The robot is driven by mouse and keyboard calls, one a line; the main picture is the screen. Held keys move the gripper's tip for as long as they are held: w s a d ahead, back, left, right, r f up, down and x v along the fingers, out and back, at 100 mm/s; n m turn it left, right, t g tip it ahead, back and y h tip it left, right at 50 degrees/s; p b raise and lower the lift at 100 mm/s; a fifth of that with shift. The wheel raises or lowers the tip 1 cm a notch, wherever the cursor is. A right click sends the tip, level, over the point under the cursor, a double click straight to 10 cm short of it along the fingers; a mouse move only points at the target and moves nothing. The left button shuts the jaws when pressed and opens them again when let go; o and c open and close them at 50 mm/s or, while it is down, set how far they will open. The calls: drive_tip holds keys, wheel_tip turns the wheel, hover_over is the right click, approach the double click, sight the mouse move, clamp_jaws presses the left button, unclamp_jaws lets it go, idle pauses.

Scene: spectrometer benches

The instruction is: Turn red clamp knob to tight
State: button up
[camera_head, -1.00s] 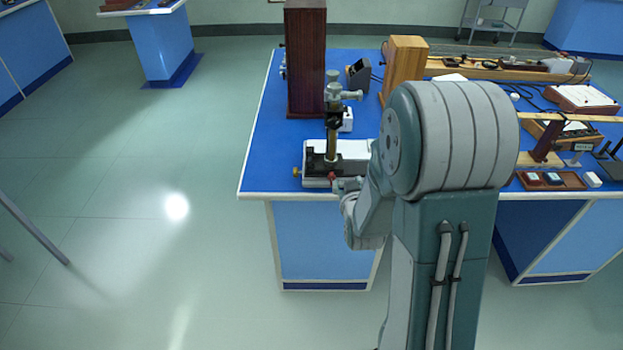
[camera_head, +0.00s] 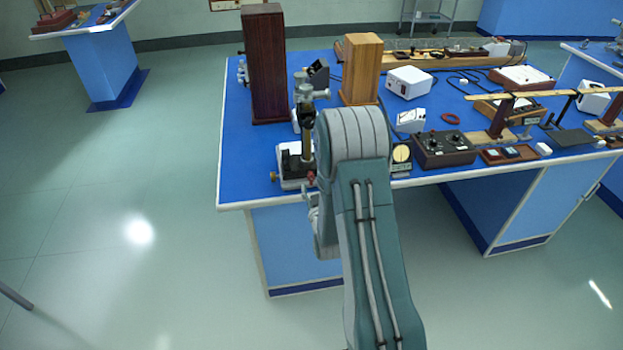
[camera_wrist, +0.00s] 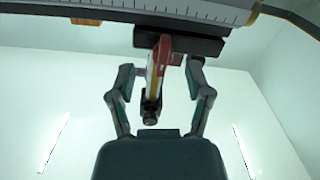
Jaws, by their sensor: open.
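The red clamp knob (camera_head: 311,178) is on the front of a spectrometer (camera_head: 292,182) at the bench's near left corner, beside its upright brass tube. In the wrist view the red knob (camera_wrist: 163,50) is at the top middle, under a dark block, with the brass-coloured tube behind it. My gripper (camera_wrist: 160,68) is open, with one finger on each side of the knob. A gap shows on each side; contact is not clear. In the head view my gripper is just in front of the knob, mostly hidden by my arm. The knob's turn angle cannot be told.
A tall dark wooden box (camera_head: 265,65) and a lighter wooden block (camera_head: 361,68) stand behind the spectrometer. A dark control box (camera_head: 443,149) and a yellow-faced meter (camera_head: 401,154) lie to the right. The floor left of the bench is clear.

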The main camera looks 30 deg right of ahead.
sight(311, 181)
drive_tip(key=w, duration=0.3)
drive_tip(key=shift+w, duration=0.1)
drive_tip(key=shift+w+d, duration=0.15)
drive_tip(key=shift+d, duration=0.3)
clamp_jaws()
drive_tip(key=shift+a, duration=0.15)
